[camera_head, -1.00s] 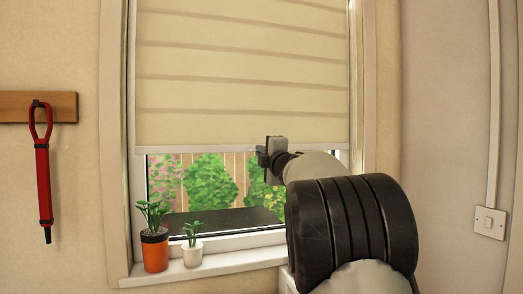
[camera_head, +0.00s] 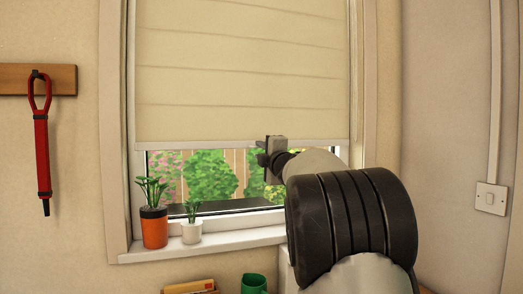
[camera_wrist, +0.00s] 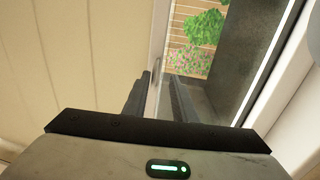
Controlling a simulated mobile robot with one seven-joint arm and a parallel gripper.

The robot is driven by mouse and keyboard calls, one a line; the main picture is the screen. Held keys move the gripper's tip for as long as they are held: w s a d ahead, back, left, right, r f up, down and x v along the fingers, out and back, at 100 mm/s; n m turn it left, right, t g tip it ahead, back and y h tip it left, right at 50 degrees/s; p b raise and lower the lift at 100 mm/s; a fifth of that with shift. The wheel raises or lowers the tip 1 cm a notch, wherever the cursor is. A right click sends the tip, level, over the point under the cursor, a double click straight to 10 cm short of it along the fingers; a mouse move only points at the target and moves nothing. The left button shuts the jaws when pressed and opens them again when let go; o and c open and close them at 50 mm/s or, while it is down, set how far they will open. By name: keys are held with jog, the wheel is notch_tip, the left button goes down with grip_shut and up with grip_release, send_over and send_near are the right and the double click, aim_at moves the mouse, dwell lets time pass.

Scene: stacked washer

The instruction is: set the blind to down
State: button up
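The cream blind (camera_head: 240,80) covers most of the window in the head view. Its pale bottom rail (camera_head: 215,144) hangs level above the sill, with a strip of garden showing below. My gripper (camera_head: 266,152) is at the rail, right of its middle. In the wrist view the blind (camera_wrist: 75,60) fills the left side. The two dark fingers of my gripper (camera_wrist: 160,95) stand on either side of the rail (camera_wrist: 160,40), closed about its edge. The finger contact itself is partly hidden.
An orange pot plant (camera_head: 154,228) and a small white pot plant (camera_head: 191,232) stand on the sill (camera_head: 225,241). A red tool (camera_head: 42,155) hangs at left. A green mug (camera_head: 253,283) shows low. A switch (camera_head: 491,198) is at right.

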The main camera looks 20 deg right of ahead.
jog(key=shift+r, duration=0.2)
jog(key=s+f+b, duration=0.1)
jog(key=s+f, duration=0.1)
jog(key=s, duration=1.5)
jog(key=shift+s+f, duration=0.15)
jog(key=shift+s, duration=0.05)
jog(key=s+a+f+m+g, duration=0.4)
jog(key=s+a+f+m, duration=0.15)
jog(key=s+f, duration=0.45)
jog(key=s+a+f+m+g, duration=0.4)
jog(key=s+f+m+g, duration=0.15)
jog(key=s+f, duration=0.4)
jog(key=s+a+f+m+g, duration=0.45)
jog(key=s+f+m, duration=0.25)
jog(key=s+f, duration=0.25)
notch_tip(320, 180, up, 25)
jog(key=s+a+p, duration=0.1)
jog(key=s+p, duration=0.1)
jog(key=p, duration=2.3)
jog(key=shift+r+p, duration=0.2)
jog(key=shift+p, duration=0.1)
